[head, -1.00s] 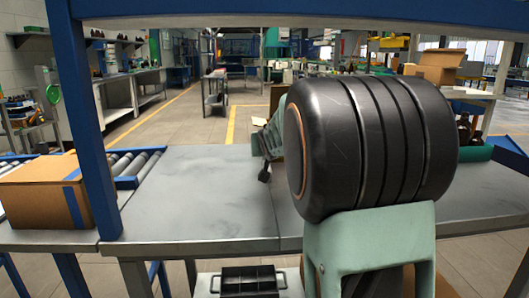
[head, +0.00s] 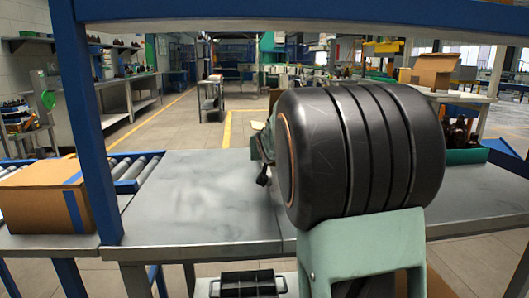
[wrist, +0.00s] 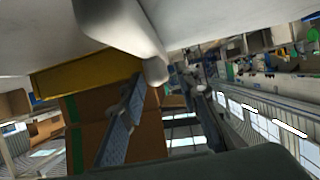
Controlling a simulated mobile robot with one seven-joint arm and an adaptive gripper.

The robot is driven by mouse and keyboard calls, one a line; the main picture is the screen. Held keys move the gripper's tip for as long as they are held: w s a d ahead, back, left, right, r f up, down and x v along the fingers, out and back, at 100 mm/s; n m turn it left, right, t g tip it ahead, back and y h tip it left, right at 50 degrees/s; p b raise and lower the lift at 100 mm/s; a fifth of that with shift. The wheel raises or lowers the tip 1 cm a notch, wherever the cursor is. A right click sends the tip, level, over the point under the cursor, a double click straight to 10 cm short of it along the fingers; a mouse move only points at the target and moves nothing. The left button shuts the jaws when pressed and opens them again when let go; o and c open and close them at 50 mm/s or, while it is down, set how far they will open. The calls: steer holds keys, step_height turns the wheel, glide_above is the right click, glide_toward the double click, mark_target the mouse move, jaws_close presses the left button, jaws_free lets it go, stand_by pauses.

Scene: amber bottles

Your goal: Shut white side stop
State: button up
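I cannot pick out a white side stop with certainty in either view. My gripper (head: 262,178) shows only as a small dark tip beyond the left side of my large dark arm joint, above the grey table (head: 200,205). The arm hides most of it, and whether it is open or shut does not show. In the wrist view, a pale rounded piece (wrist: 130,35) hangs under a broad whitish surface at the top. I cannot tell what it belongs to.
A cardboard box (head: 45,200) sits at the left by the rollers (head: 135,170). A blue post (head: 85,120) stands near it. A green bin (head: 468,156) with brown bottles is at the right. The table's left-middle is clear. The wrist view shows cardboard boxes (wrist: 90,122).

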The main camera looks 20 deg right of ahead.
steer(key=shift+r, duration=0.1)
step_height(320, 180, up, 10)
stand_by(0.6)
